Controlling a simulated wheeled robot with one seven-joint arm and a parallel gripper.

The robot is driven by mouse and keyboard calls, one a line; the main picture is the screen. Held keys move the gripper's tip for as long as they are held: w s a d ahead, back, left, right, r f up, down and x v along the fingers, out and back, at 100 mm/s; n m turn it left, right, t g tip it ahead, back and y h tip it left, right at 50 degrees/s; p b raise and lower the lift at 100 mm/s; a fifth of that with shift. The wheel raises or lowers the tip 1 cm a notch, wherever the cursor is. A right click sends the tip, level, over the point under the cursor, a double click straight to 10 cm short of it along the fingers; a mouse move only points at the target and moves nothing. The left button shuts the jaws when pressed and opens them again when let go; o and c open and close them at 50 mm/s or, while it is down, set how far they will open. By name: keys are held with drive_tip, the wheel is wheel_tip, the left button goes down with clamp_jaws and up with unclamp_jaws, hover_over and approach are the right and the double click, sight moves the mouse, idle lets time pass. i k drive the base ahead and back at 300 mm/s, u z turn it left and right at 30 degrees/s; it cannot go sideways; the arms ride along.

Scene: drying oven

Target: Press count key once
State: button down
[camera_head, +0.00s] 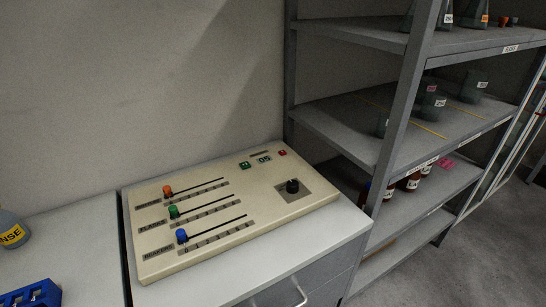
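A beige control panel (160,257) lies on the grey-white cabinet top, close to the wall. At its upper right are a small green key (244,165), a small display (264,159) with green digits that may read 05, and a small red key (282,153). The lettering by the keys is too small to read, so I cannot tell which one is the count key. The panel also has an orange slider (167,190), a green slider (173,211), a blue slider (181,236) and a black knob (292,186). My gripper is out of view.
A grey metal shelf rack (404,110) with beakers, flasks and bottles stands close on the right. A blue rack (32,294) and a bottle with a yellow label (12,234) are at the left. The space above the panel is clear.

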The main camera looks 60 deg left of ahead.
sight(245, 165)
drive_tip(key=i, duration=1.3)
drive_tip(key=u, duration=3)
drive_tip(key=i, duration=0.5)
drive_tip(key=z, duration=0.05)
